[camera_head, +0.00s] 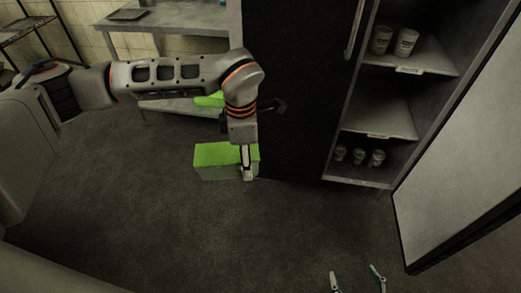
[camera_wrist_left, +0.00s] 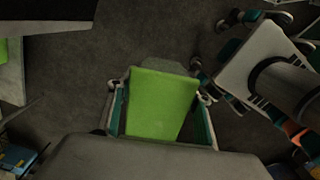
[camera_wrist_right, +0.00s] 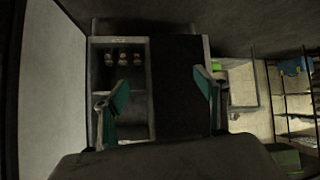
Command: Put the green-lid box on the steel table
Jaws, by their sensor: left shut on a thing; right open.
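The green-lid box (camera_head: 215,155) has a bright green lid and greyish sides. In the head view it hangs over or stands on the dark floor left of the fridge; I cannot tell which. My left gripper (camera_head: 247,172) is shut on it. In the left wrist view the fingers lie along both sides of the green lid (camera_wrist_left: 160,105). The steel table (camera_head: 185,20) is at the back, top left of the head view, with bare top space. My right gripper (camera_head: 356,277) is open and empty at the bottom of the head view; its spread fingers show in the right wrist view (camera_wrist_right: 160,92).
A black-doored fridge (camera_head: 293,90) stands right of the table. Its right side is open, with several jars on shelves (camera_head: 380,112), and a pale door (camera_head: 462,160) swings out. Another green thing (camera_head: 209,99) shows behind my left arm. A dark tray (camera_head: 128,14) lies on the table.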

